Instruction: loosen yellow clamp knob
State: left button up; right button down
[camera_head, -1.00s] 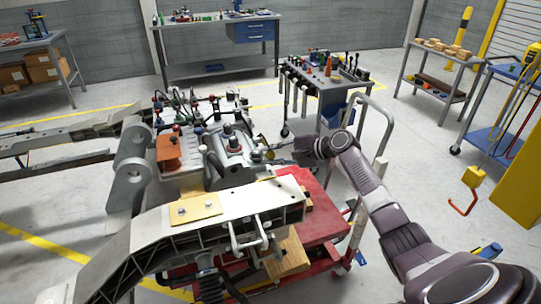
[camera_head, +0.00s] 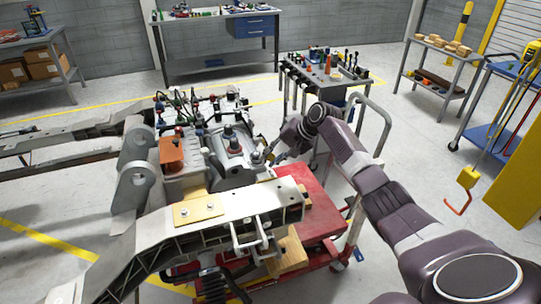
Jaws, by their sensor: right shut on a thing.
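The chassis fixture (camera_head: 215,207) carries a grey cast housing (camera_head: 233,172) with dark cylindrical fittings on top. My right arm comes in from the right. My right gripper (camera_head: 270,158) points down and left at the right end of the housing. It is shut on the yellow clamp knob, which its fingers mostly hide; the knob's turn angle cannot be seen. My left gripper is not in view.
A red cart (camera_head: 312,205) stands under the fixture. A grey tool trolley (camera_head: 325,80) with hanging tools stands just behind my right wrist. A metal cart handle (camera_head: 385,125) rises close beside my forearm. Open floor lies behind the fixture.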

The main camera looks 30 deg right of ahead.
jog(key=shift+s+f, duration=0.1)
jog(key=shift+f, duration=0.05)
dwell(0.4)
jog(key=c, duration=1.7)
grip_release()
jog(key=shift+r, duration=0.2)
jog(key=v, duration=1.1)
jog(key=shift+s+r, duration=0.2)
jog(key=shift+r, duration=0.15)
